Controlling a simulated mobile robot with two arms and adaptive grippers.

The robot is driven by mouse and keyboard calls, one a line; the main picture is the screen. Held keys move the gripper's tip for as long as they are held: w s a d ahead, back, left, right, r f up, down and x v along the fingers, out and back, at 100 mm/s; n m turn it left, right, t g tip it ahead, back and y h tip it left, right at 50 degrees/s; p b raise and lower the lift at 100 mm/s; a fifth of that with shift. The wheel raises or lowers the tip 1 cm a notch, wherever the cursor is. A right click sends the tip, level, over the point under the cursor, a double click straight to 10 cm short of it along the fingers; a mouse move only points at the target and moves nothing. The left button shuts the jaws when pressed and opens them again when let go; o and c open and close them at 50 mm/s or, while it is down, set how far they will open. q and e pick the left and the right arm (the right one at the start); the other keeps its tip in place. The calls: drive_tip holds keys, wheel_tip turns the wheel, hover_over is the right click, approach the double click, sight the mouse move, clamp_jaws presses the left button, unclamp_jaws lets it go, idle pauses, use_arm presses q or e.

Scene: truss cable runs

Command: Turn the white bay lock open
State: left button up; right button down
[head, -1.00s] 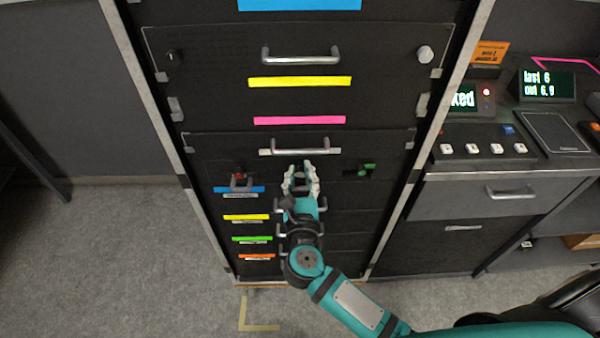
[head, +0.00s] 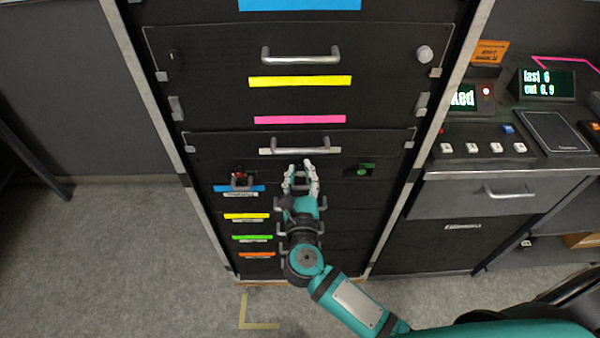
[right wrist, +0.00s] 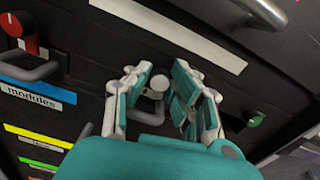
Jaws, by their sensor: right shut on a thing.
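The white bay lock (right wrist: 160,83) is a small pale round knob on the black cabinet front. In the right wrist view it sits between the fingers of my right gripper (right wrist: 163,92). The gripper is closed in on it from both sides. In the head view my right gripper (head: 301,182) is against the cabinet below a wide grey handle, and its fingers hide the lock there. How far the lock is turned cannot be told. My left gripper is not in view.
A red knob (head: 239,174) and a green knob (head: 366,169) flank my gripper on the cabinet. Grey drawer handles (head: 300,147) stick out above and below. Small drawers with coloured labels (head: 246,217) are at lower left. A console (head: 490,145) stands right. The floor at left is clear.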

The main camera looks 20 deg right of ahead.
drive_tip(key=shift+f, duration=0.3)
drive_tip(key=c, duration=1.5)
unclamp_jaws()
drive_tip(key=o, duration=0.3)
drive_tip(key=shift+r, duration=0.2)
drive_tip(key=v, duration=1.2)
